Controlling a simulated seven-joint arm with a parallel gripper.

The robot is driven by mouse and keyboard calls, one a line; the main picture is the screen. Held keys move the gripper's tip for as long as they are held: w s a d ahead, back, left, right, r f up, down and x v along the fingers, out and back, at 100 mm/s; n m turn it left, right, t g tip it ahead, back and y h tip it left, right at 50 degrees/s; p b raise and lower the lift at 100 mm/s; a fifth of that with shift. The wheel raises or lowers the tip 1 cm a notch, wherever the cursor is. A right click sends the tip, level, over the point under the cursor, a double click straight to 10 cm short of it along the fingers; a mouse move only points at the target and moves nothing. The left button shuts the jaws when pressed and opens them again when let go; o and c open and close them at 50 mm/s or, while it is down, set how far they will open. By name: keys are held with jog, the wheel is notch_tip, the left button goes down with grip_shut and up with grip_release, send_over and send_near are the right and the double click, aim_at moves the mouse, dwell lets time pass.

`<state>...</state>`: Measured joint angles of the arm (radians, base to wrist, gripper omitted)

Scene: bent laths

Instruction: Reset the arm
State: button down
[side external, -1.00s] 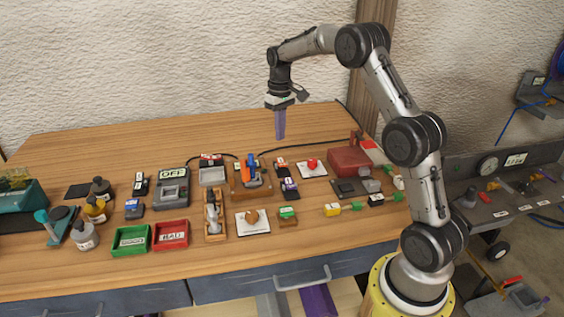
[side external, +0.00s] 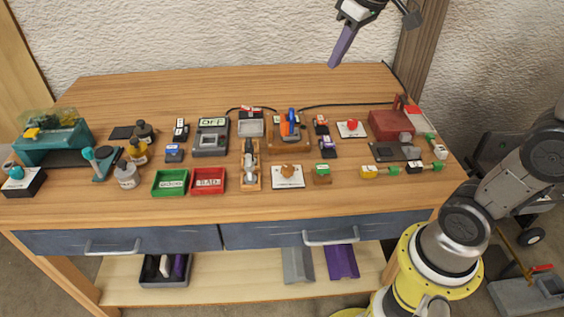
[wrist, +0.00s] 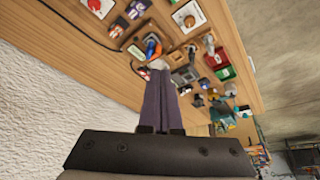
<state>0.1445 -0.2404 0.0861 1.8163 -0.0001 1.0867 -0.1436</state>
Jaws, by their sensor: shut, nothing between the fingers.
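My gripper (side external: 345,42) hangs in the air near the top of the side external view, above the back edge of the wooden workbench (side external: 270,85). Its long purple fingers are together with nothing between them. In the wrist view my gripper (wrist: 160,72) shows the same purple fingers pressed together, with the bench items beyond their tips. It touches nothing. Most of my arm above the gripper is outside the side external view.
The bench holds a green tray (side external: 170,182), a red tray (side external: 208,180), a grey box marked OFF (side external: 211,137), a red box (side external: 391,124) and several small parts. A black cable (side external: 340,103) runs along the back. The back left of the bench is clear.

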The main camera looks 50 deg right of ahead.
jog(key=s+a+f, duration=0.2)
jog(key=s+f, duration=0.2)
jog(key=s, duration=0.4)
jog(key=s+a+f+t, duration=0.1)
jog(key=s+a+f, duration=0.1)
jog(key=s+f, duration=0.3)
jog(key=s, duration=0.3)
jog(key=shift+s+a+f+y, duration=0.15)
jog(key=shift+s+a+y, duration=0.15)
jog(key=shift+a, duration=0.1)
